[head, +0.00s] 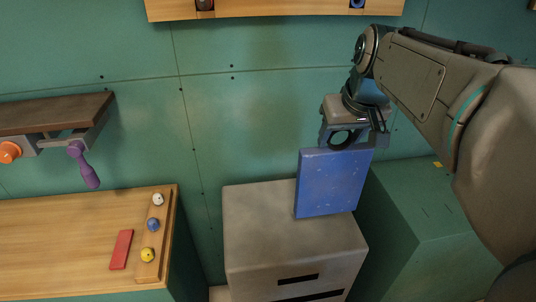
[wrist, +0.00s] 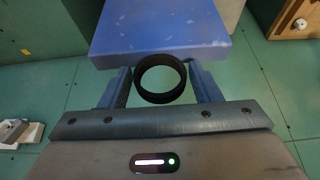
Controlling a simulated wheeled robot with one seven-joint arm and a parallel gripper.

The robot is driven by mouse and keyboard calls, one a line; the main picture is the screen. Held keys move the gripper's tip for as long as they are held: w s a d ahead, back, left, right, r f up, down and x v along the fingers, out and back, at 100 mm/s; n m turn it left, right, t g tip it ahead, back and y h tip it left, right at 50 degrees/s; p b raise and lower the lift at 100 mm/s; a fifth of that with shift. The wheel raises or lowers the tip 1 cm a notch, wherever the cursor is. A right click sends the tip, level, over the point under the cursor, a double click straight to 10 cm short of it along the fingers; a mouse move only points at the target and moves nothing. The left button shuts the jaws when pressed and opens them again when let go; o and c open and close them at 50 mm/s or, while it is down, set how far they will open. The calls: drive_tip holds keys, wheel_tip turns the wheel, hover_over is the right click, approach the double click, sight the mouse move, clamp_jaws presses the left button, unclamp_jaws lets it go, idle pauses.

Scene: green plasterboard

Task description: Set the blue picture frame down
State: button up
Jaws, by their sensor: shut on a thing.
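The blue picture frame (head: 330,184) is a flat blue panel with pale specks, held upright and slightly tilted in the head view. In the wrist view the frame (wrist: 160,30) spans the top centre beyond the fingers. A black ring (wrist: 160,78) shows between my fingers, against the frame's near edge.
A wooden bench (head: 60,240) at lower left holds a red block (head: 121,249) and a small tray with white, blue and yellow balls. A brown shelf (head: 50,113) with orange and purple handles is on the green wall. A green box (head: 425,215) stands right of the cabinet.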

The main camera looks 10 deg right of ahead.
drive_tip(key=w+a+f+p, duration=0.1)
drive_tip(key=w+a+f, duration=0.6)
drive_tip(key=w+f, duration=0.2)
drive_tip(key=shift+x, duration=0.95)
drive_tip(key=shift+s+f, duration=0.15)
drive_tip(key=shift+s, duration=0.05)
drive_tip(key=shift+f, duration=0.15)
drive_tip(key=o, duration=1.5)
